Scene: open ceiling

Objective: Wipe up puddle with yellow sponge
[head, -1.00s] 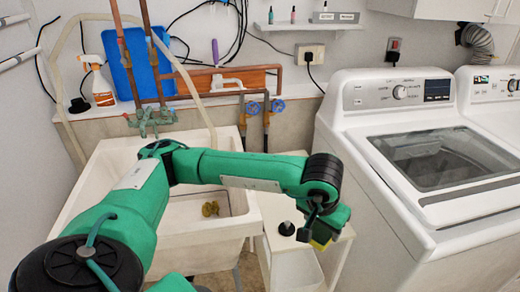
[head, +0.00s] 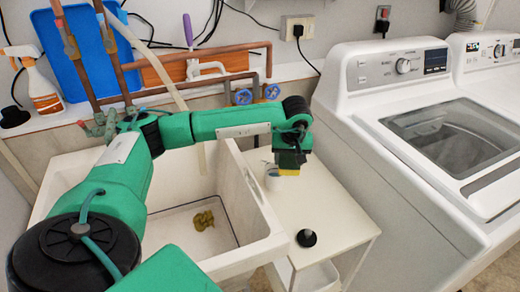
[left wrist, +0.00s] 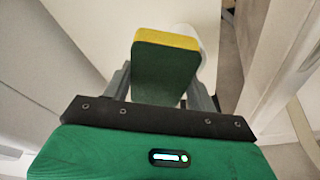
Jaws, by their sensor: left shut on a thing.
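My left gripper (head: 290,163) is shut on the yellow sponge (head: 288,172), whose yellow edge shows below the fingers in the head view. In the left wrist view the sponge (left wrist: 165,65) has a green face and a yellow edge, held between both fingers. The gripper is over the back part of a white side table (head: 335,220); I cannot tell if the sponge touches it. My right gripper is not in view.
A small white container (head: 273,180) stands beside the gripper on the table. A black knob-like object (head: 306,238) is at its front. The washing machine (head: 440,140) is to the right. Pipes, a spray bottle (head: 40,90) and a blue board (head: 78,50) are behind the sink.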

